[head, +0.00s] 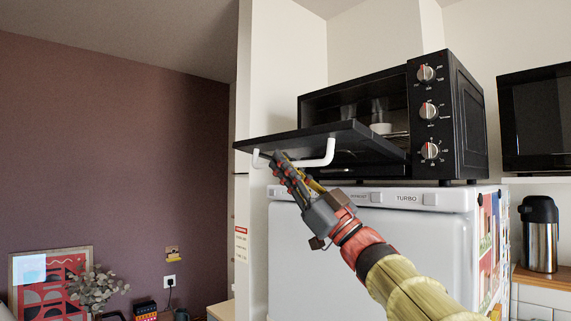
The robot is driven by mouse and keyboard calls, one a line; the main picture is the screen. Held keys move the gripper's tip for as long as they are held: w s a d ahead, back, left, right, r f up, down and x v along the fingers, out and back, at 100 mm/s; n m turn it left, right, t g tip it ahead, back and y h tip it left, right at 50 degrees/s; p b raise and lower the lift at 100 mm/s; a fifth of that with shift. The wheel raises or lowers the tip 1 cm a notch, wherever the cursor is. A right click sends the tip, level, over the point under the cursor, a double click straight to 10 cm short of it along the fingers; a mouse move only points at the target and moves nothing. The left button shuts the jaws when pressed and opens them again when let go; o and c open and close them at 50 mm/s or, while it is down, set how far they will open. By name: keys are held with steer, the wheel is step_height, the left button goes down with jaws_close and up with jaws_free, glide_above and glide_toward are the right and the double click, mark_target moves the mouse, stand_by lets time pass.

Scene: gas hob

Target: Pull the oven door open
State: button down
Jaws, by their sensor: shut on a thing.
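The black oven (446,120) stands on top of a white appliance, with three knobs on its right panel. Its oven door (350,134) is hinged at the bottom and tilted far down, close to level, so the inside shows. A white handle (329,152) runs along the door's outer edge. My gripper (276,158) is at the handle's left part, shut on it from below and in front. The fingertips partly cover the handle, so the exact contact is hard to see. Inside the oven, a pale object (381,128) sits near a rack.
The white appliance (330,245) marked TURBO fills the space under the oven, behind my arm. A black microwave (535,118) and a steel flask (538,235) stand to the right. A pale wall edge (258,70) rises just left of the oven. Open room lies further left.

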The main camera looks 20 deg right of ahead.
stand_by(0.3)
steer(key=c, duration=2)
jaws_free()
steer(key=shift+o, duration=0.5)
steer(key=shift+d+f, duration=0.1)
steer(key=v, duration=1.2)
steer(key=shift+w, duration=0.1)
steer(key=shift+c, duration=0.5)
